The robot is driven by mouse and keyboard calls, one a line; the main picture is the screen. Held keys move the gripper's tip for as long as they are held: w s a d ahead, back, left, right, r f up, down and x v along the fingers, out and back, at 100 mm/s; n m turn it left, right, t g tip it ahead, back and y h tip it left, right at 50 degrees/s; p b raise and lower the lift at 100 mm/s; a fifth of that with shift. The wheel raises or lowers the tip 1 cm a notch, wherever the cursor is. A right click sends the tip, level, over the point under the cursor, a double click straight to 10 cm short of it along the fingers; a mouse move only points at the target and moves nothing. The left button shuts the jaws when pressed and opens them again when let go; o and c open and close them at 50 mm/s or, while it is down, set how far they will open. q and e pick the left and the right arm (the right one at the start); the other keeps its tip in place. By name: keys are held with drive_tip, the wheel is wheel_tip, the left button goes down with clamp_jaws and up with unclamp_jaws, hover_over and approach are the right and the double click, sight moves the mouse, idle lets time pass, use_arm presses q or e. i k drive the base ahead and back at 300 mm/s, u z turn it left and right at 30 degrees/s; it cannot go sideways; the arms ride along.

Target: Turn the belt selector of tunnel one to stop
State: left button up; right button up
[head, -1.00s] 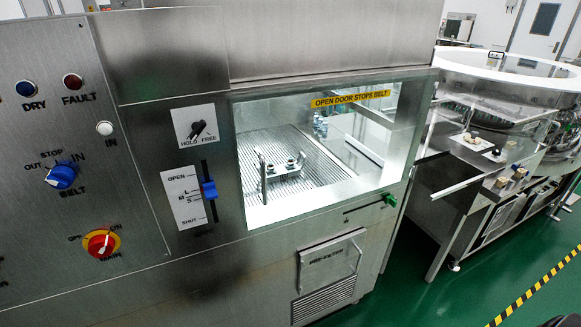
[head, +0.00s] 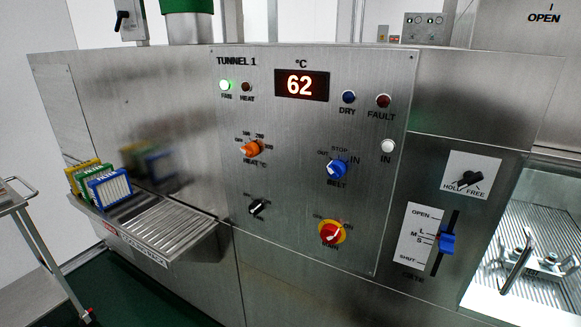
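The belt selector (head: 337,169) is a blue knob on the steel control panel marked TUNNEL 1 (head: 236,62). It sits right of the panel's middle, above the word BELT. The labels OUT, STOP and IN run around its upper side, from left to right. The knob appears angled up and right toward IN, but its pointer is too small to be sure. Neither of my grippers is in view.
An orange heat knob (head: 251,149), a small black knob (head: 257,208) and a red-yellow main switch (head: 331,233) surround the selector. A blue slider (head: 446,240) is at the right. A roller shelf (head: 168,222) with colored racks (head: 108,188) juts out at left.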

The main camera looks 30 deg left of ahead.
sight(336, 169)
drive_tip(key=k, duration=0.5)
drive_tip(key=z, duration=1.9)
drive_tip(key=i, duration=0.95)
drive_tip(key=u, duration=1.9)
